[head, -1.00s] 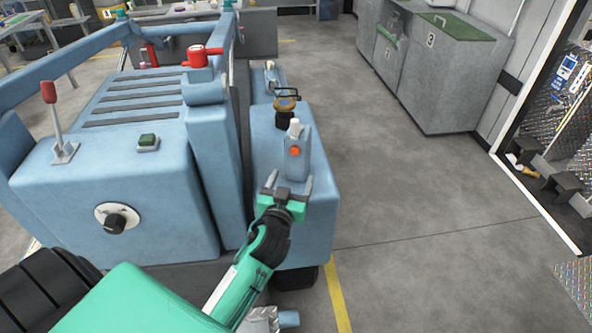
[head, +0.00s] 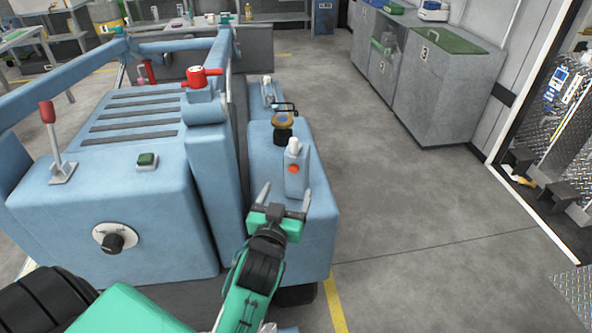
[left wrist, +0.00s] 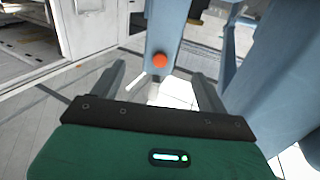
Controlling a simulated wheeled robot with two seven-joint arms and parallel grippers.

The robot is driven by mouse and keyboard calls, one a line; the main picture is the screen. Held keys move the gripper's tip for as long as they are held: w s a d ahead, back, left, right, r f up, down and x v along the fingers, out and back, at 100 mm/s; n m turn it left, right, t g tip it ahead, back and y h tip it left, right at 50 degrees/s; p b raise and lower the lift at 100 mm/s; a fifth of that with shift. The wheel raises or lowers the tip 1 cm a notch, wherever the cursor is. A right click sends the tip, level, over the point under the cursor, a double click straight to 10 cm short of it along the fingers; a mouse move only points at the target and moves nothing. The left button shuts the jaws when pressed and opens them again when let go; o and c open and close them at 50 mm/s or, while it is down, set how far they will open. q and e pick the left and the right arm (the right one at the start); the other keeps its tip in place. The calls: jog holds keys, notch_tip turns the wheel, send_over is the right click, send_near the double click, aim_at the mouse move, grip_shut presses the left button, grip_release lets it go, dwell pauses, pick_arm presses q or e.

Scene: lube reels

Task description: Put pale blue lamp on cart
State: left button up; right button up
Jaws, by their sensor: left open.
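A pale blue upright block with a round orange spot and a whitish top (head: 295,176), which looks like the pale blue lamp, stands on the low side ledge of the large blue machine. In the left wrist view the lamp (left wrist: 162,35) shows ahead, between the finger directions. My left gripper (head: 286,194) is open and empty just in front of the lamp, on the near side. Its fingers point at it, apart from it as far as I can tell. The large blue machine (head: 105,215) has a dark wheel; I cannot tell whether it is the cart. My right gripper is not in view.
A lantern-like item with a yellow ring and black handle (head: 283,124) stands behind the lamp, with a clear bottle-like item (head: 268,92) farther back. A tall blue panel (head: 212,160) rises left of the ledge. Grey cabinets (head: 440,95) stand at right; the floor between is clear.

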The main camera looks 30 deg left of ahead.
aim_at(294, 174)
pick_arm(q)
jog(key=x, duration=0.7)
jog(key=shift+p, duration=0.35)
jog(key=p+x, duration=0.1)
jog(key=x, duration=0.4)
jog(key=shift+a+r, duration=0.1)
jog(key=shift+a, duration=0.05)
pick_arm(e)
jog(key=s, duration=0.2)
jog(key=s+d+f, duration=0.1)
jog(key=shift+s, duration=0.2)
pick_arm(q)
jog(key=shift+c, duration=0.8)
jog(key=c, duration=1.3)
jog(key=shift+r, duration=0.2)
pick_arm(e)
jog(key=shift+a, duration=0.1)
